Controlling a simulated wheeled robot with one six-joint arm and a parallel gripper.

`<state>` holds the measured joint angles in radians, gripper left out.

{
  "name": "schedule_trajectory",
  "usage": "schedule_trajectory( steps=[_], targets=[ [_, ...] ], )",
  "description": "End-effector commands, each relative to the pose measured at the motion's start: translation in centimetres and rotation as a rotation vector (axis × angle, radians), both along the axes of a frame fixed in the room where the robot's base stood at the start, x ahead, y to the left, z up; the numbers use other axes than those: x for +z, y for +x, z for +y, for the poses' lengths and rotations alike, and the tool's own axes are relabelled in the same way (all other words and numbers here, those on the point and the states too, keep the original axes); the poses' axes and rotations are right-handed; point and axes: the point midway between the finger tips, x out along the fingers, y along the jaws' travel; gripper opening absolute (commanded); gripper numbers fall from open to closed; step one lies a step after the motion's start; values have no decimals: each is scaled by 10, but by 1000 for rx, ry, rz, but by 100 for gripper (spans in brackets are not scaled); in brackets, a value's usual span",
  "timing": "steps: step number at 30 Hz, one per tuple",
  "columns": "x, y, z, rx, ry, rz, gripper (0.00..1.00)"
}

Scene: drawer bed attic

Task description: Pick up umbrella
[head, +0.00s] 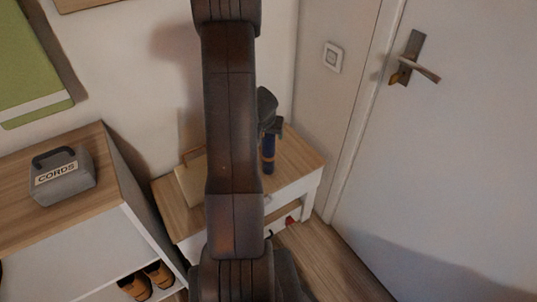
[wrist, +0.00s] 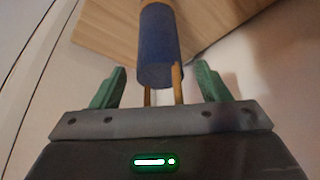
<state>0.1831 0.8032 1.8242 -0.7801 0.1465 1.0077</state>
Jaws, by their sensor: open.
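A blue, roughly cylindrical thing, which looks like the folded umbrella (head: 268,158), is upright over the small wood-topped bench, just right of my arm in the head view. In the wrist view the blue umbrella (wrist: 160,45) has a flat end facing the camera, with two thin tan strips beside that end. My gripper (wrist: 160,82) is open, with one green finger on each side of the blue end and gaps between. In the head view my gripper (head: 272,124) is at the upper part of the blue thing, partly hidden by my arm.
The bench (head: 298,152) stands against the wall; a tan flat item with a handle (head: 190,182) is on its left. A shoe cabinet (head: 85,215) with a grey CORDS box (head: 62,177) is at left. A white door (head: 440,150) is at right. Floor (head: 320,262) shows in front.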

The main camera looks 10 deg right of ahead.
Motion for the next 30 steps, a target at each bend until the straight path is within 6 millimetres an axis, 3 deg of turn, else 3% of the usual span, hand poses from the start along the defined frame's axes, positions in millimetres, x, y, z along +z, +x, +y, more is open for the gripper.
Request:
schedule_trajectory(
  steps=[3, 13, 22, 30],
  targets=[
    [1, 0, 0, 0, 0, 0, 65],
    [1, 0, 0, 0, 0, 0, 2],
    [6, 0, 0, 0, 0, -1, 1],
    [43, 0, 0, -1, 0, -1, 1]
  ],
)
